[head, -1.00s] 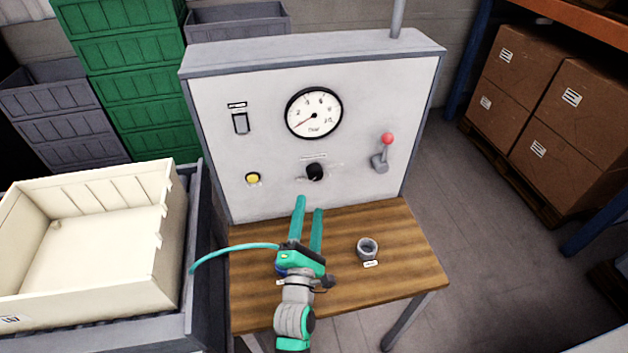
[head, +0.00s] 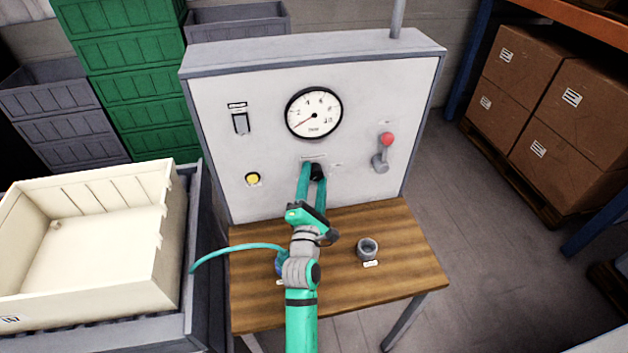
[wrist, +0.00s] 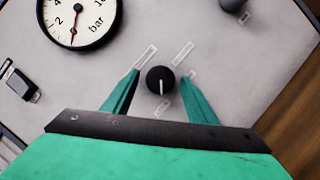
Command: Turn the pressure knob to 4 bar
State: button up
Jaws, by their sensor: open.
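The black pressure knob (head: 317,172) is on the light grey panel, below the round gauge (head: 314,113). In the wrist view the knob (wrist: 160,80) shows a white pointer line toward the bottom of the picture. My gripper (head: 311,170) is open, its teal fingers reaching to the panel. In the wrist view its fingers (wrist: 160,88) stand on either side of the knob, with gaps visible; I cannot tell how far the tips reach along it. The gauge's red needle points to the low end, at lower left in the head view.
A yellow button (head: 253,179), a switch (head: 240,122) and a red-tipped lever (head: 384,150) are on the same panel. A grey ring-shaped cup (head: 367,248) stands on the wooden table (head: 410,265). A cream crate (head: 160,240) stands at left.

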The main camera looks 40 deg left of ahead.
jog(key=shift+c, duration=0.7)
jog(key=c, duration=0.9)
jog(key=shift+c, duration=0.2)
